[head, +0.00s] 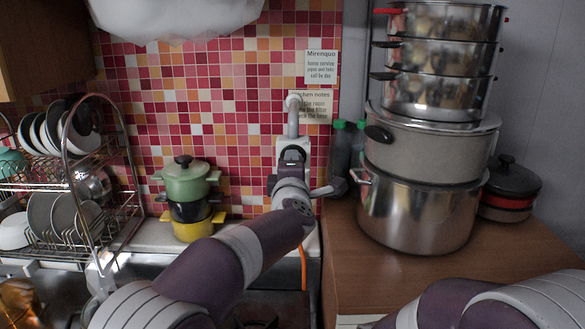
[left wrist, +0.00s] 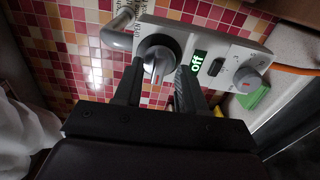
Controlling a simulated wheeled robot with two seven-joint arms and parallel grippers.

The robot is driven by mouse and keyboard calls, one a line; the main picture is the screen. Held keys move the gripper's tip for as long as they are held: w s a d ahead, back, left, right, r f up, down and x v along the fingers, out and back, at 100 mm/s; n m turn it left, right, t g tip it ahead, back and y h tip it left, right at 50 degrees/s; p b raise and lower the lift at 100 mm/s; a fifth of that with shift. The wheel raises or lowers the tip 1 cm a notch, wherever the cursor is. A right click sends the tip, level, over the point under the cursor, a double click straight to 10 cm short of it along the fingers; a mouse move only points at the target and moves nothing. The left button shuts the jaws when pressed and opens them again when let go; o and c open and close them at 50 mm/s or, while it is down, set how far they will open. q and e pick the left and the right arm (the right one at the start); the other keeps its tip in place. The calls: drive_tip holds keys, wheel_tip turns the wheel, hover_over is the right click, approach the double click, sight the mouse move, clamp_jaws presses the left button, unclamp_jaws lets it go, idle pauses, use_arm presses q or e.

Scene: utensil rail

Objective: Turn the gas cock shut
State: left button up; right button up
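The gas cock panel (left wrist: 196,45) is a pale plate on the tiled wall with a grey pipe, a green "off" display and two round knobs. The dark-rimmed knob (left wrist: 157,55) with a silver ridge sits near the pipe; a grey knob (left wrist: 247,80) is at the other end. My left gripper (left wrist: 158,72) is open, with a finger on each side of the dark-rimmed knob; I cannot tell whether they touch it. In the head view the panel (head: 283,150) is largely hidden behind my left wrist. My right gripper is out of view.
Stacked small pots (head: 187,190) stand left of the panel, beside a dish rack (head: 75,190). Tall steel pots (head: 420,215) and green-capped bottles (head: 340,150) crowd the right. An orange hose (head: 304,268) hangs below. The wooden counter front (head: 385,285) is clear.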

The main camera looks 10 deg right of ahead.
use_arm(q)
drive_tip(key=s+a+b, duration=0.2)
drive_tip(key=s+b, duration=0.1)
drive_tip(key=s, duration=0.9)
drive_tip(key=shift+s+a+b, duration=0.2)
drive_tip(key=shift+a+b, duration=0.05)
drive_tip(key=shift+b, duration=0.1)
